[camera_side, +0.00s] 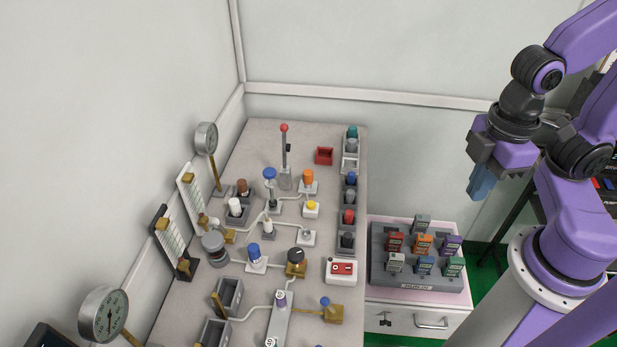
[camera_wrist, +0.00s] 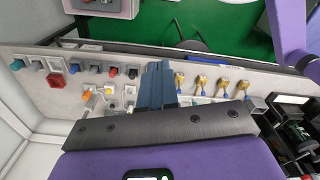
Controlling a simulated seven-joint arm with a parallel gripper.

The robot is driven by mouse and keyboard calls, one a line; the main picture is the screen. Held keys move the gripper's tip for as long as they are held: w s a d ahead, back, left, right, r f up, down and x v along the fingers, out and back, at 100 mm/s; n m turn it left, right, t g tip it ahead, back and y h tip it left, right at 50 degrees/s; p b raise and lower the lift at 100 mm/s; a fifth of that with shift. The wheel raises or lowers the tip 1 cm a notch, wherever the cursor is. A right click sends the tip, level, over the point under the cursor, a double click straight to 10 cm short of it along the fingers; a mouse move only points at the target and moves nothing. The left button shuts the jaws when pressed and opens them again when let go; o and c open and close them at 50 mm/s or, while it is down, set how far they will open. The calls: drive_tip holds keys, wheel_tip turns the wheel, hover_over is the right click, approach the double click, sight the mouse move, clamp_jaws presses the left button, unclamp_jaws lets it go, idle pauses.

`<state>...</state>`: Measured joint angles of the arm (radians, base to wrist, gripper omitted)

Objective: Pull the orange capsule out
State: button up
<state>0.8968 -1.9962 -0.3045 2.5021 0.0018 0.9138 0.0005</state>
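The orange capsule (camera_side: 308,177) stands upright in a white holder on the grey bench, behind a yellow button. In the wrist view an orange piece (camera_wrist: 88,97), which looks like the same capsule, lies left of my fingers. My gripper (camera_side: 477,192) hangs in the air to the right of the bench, above and behind the tester rack, well apart from the capsule. In the wrist view my blue fingers (camera_wrist: 157,82) appear together with nothing visible between them.
A rack (camera_side: 418,285) with several coloured testers, one orange, stands right of the bench. A red box (camera_side: 324,156), a lever with a red knob (camera_side: 285,160) and a blue-topped valve (camera_side: 270,175) stand near the capsule. A row of dark holders lines the bench's right edge.

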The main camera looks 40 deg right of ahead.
drive_tip(key=o, duration=1)
drive_tip(key=shift+w+a+m, duration=0.25)
drive_tip(key=shift+w+m, duration=0.05)
drive_tip(key=shift+w, duration=0.05)
drive_tip(key=shift+o, duration=0.4)
drive_tip(key=w+a+m, duration=0.5)
drive_tip(key=w+m, duration=0.3)
drive_tip(key=w, duration=0.3)
drive_tip(key=shift+a+r, duration=0.35)
drive_tip(key=shift+a, duration=0.05)
drive_tip(key=m, duration=2.2)
hover_over(309, 171)
wheel_tip(309, 171, down, 9)
wheel_tip(309, 171, down, 16)
drive_tip(key=shift+f, duration=0.2)
clamp_jaws()
